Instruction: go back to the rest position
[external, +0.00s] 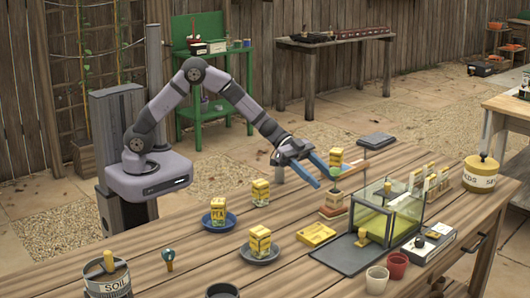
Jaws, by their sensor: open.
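My gripper (326,178) is open, with blue fingers angled down over the back middle of the wooden table (180,240). No rest position is marked in view.
Yellow seed packets stand on a blue saucer (218,222), a dark saucer (260,253) and the bare table. A glass case (400,207) stands right of centre, with a thin upright rod near it. A soil tin (107,279) stands front left. The table's left middle is mostly clear.

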